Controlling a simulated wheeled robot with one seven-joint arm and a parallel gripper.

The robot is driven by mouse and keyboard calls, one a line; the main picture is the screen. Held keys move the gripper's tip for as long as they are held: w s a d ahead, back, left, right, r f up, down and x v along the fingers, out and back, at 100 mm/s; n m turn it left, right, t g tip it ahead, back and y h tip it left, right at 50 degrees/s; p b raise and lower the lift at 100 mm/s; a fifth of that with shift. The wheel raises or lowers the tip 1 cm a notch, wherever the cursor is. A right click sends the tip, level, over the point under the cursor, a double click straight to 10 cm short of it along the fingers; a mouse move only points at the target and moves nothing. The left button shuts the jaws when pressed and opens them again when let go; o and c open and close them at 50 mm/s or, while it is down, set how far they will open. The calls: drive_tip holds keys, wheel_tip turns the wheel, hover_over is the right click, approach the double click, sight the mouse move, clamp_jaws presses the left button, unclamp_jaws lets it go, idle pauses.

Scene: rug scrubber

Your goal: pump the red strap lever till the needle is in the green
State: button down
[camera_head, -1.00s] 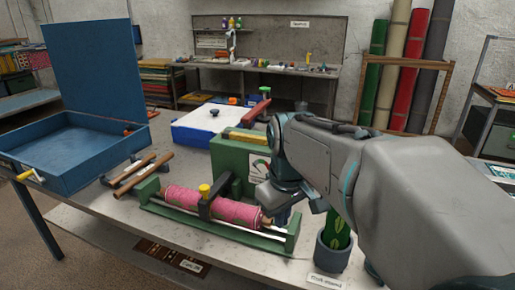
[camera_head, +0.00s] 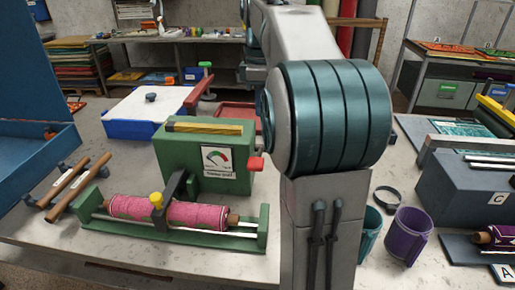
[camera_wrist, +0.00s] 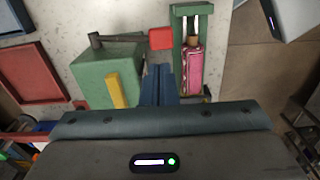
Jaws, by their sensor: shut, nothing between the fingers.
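The green tensioner box (camera_head: 170,160) stands on the bench, with a gauge (camera_head: 217,157) on its front face. The dial shows green and red zones, but the needle is too small to read. The lever's red end (camera_head: 255,164) sticks out at the right of the box. In the wrist view the lever's red end (camera_wrist: 161,38) sits on a dark bar (camera_wrist: 120,39) that crosses over the box. My gripper (camera_wrist: 161,68) is shut and empty, just below the red end in that picture; contact cannot be told. My arm hides it in the head view.
A pink roll (camera_head: 195,214) lies in a green frame in front of the box. Two brown rods (camera_head: 75,188) and a blue case (camera_head: 30,155) are at left. A purple cup (camera_head: 407,236) and a grey block (camera_head: 470,190) are at right.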

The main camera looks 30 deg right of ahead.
sight(257, 162)
drive_tip(key=f, duration=1.4)
drive_tip(key=shift+a, duration=0.4)
